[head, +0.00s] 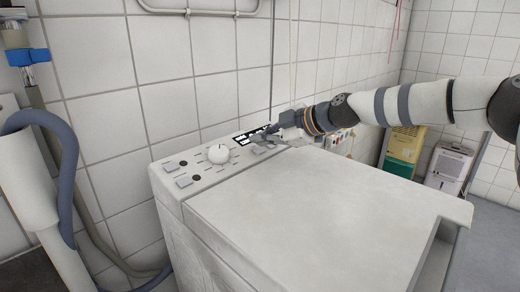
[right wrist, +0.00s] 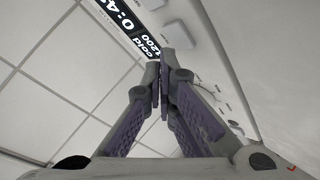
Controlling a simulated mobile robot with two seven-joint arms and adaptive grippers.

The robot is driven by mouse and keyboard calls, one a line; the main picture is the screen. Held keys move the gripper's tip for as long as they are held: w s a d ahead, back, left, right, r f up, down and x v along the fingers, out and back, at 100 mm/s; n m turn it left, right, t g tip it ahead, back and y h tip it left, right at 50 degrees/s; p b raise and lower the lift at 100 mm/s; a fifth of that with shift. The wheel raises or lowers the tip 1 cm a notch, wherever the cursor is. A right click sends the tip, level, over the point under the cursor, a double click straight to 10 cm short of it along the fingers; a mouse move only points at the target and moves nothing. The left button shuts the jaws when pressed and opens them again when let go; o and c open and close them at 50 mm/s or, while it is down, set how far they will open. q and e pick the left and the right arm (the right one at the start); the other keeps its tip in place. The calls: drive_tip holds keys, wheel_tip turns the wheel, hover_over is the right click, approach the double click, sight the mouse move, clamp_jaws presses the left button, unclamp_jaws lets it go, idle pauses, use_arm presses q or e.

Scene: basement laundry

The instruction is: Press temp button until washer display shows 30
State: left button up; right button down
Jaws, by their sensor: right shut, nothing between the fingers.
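The white washer (head: 300,205) stands against the tiled wall, with its control panel along the wall side. Its dark display (head: 242,139) is partly behind my right gripper (head: 262,140). In the right wrist view the display (right wrist: 128,18) reads "cold", "1200" and a time starting "0:4", cut off by the frame. My right gripper (right wrist: 162,68) is shut and empty, its tips over the panel beside the word "cold". A pale square button (right wrist: 177,34) lies just beyond the tips. I cannot tell whether the tips touch a button or which one is temp. My left gripper is out of view.
A round white knob (head: 218,154) and several small buttons sit left of the display. The washer's top is clear. A yellow-green container (head: 403,148) and a white appliance (head: 448,168) stand beyond it. Blue-grey hoses (head: 66,160) run at the left.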

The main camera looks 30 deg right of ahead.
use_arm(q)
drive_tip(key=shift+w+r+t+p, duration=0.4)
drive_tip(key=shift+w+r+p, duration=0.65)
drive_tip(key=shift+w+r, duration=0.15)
use_arm(e)
drive_tip(key=r, duration=0.1)
drive_tip(key=s+r, duration=0.1)
drive_tip(key=r, duration=0.2)
drive_tip(key=shift+s+d+r, duration=0.15)
drive_tip(key=shift+d+r, duration=0.1)
drive_tip(key=shift+r, duration=0.15)
